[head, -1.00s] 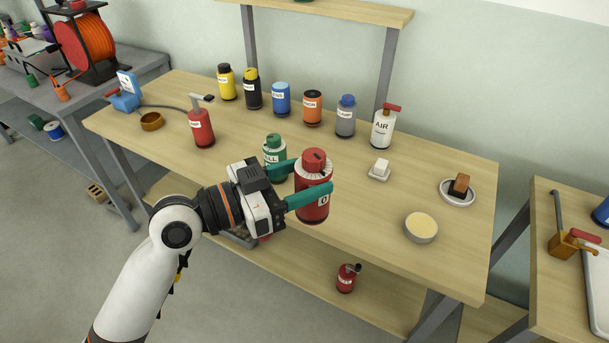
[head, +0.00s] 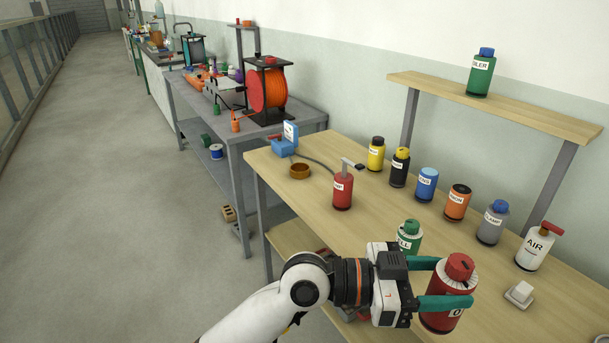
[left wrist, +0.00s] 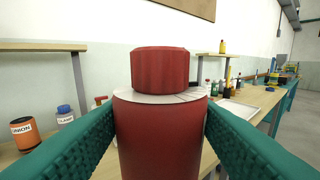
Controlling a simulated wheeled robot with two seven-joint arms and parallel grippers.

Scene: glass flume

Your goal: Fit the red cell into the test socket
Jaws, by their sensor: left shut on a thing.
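My left gripper (head: 452,284) is shut on a red canister (head: 441,321) with a red cap and a marked white collar. It holds the canister upright near the front edge of the wooden bench (head: 273,192), beside a green bottle (head: 408,235). In the left wrist view the canister (left wrist: 160,140) stands between the two teal fingers. No part is labelled as a test socket. A blue device (head: 284,147) with a small display and a cable stands at the bench's far left end, near a brown ring (head: 300,171). My right gripper is out of view.
A red bottle with a lever top (head: 343,191) stands behind the green one. Several bottles, including a yellow one (head: 376,154) and a blue one (head: 427,184), line the back. A white AIR bottle (head: 535,250) and white block (head: 519,293) are at right. A shelf (head: 490,103) rises behind.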

